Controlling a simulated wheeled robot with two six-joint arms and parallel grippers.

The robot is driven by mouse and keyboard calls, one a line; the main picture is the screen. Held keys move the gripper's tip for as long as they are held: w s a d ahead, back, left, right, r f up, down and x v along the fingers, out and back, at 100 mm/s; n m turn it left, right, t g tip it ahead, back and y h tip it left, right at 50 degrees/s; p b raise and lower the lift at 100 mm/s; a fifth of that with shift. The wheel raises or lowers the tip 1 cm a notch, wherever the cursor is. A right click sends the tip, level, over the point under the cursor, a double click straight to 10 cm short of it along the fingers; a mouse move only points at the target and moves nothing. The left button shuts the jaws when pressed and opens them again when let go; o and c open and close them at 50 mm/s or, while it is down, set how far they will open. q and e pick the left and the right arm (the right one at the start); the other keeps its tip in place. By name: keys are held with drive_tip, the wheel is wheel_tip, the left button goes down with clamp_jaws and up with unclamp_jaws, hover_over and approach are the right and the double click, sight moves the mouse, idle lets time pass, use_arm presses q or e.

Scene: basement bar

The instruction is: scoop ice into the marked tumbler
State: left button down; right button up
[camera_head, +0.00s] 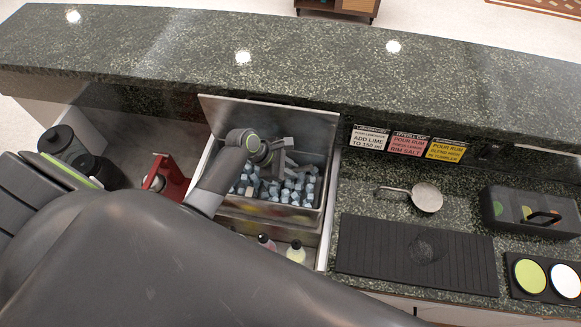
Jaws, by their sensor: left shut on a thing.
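Ice cubes (306,184) lie in the metal ice bin (270,211), below its raised lid. My left gripper (281,155) is over the bin, low among the ice. It is shut on a grey thing, seemingly the ice scoop, mostly hidden by the gripper and the ice. Whether the scoop holds ice cannot be seen. A round, see-through dark shape (426,246), perhaps the tumbler, stands on the ribbed black mat (365,250); no mark on it can be made out. My right gripper is not in view.
A round metal tool with a handle (426,197) lies behind the mat. A lidded dark caddy (541,220) and green and white discs (530,276) are at the right. Bottles (295,252) stand before the bin. Small signs (411,143) line the raised bar edge.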

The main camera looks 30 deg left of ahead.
use_arm(q)
wheel_tip(320, 180, up, 3)
drive_tip(key=y+p, duration=0.1)
drive_tip(key=p, duration=0.1)
drive_tip(key=shift+f+p, duration=0.15)
drive_tip(key=shift+p, duration=0.2)
drive_tip(key=shift+d+r+g+y, duration=0.1)
drive_tip(key=shift+r+g+y, duration=0.2)
drive_tip(key=shift+r+y, duration=0.15)
wheel_tip(320, 180, up, 6)
drive_tip(key=y, duration=0.3)
drive_tip(key=shift+r+m+g, duration=0.15)
drive_tip(key=shift+m+g, duration=0.15)
drive_tip(key=shift+g, duration=0.1)
drive_tip(key=shift+s, duration=0.15)
